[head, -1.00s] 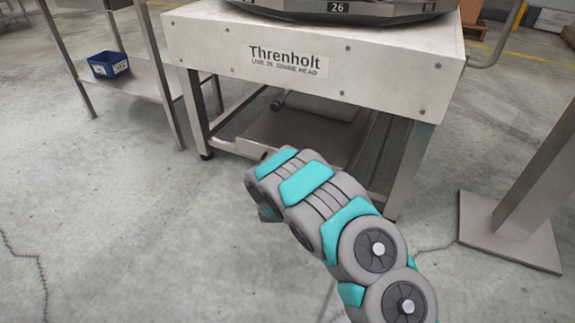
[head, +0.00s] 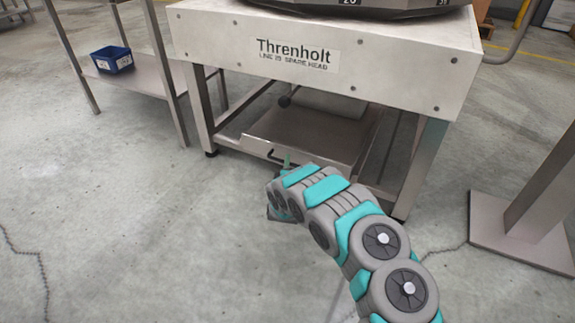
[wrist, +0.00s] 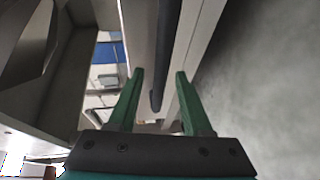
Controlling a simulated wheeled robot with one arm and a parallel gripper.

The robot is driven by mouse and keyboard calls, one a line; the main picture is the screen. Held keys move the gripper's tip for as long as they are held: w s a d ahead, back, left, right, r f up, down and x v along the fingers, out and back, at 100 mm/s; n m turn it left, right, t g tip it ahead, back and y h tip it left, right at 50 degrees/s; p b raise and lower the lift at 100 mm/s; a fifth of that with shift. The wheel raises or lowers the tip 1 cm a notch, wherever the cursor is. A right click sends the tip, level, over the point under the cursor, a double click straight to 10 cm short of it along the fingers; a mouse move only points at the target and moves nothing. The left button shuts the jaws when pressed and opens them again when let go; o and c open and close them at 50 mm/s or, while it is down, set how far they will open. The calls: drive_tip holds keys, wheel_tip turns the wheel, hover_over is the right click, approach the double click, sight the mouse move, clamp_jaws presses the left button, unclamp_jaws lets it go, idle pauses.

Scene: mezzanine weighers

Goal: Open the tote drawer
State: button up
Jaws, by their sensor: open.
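The tote drawer (head: 300,137) is a flat grey metal tray low in the frame under the Threnholt machine. Its dark bar handle (head: 277,158) shows at the front, partly hidden by my arm. My gripper (head: 287,161) is at the drawer front, mostly hidden behind my arm links in the head view. In the wrist view, the green fingers of my gripper (wrist: 159,73) are apart. The dark handle bar (wrist: 168,45) runs lengthwise between them in the picture, along the pale drawer front (wrist: 197,35). I cannot tell whether the fingers touch it.
The machine's white beam (head: 400,70) overhangs the drawer, with metal legs (head: 415,165) on both sides. A side table (head: 150,75) carrying a blue bin (head: 111,59) stands left. A post on a base plate (head: 510,232) stands right. The floor in front is clear.

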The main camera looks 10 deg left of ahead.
drive_tip(key=shift+w+f, duration=0.15)
drive_tip(key=shift+w, duration=0.3)
drive_tip(key=shift+c, duration=0.3)
clamp_jaws()
idle(0.9)
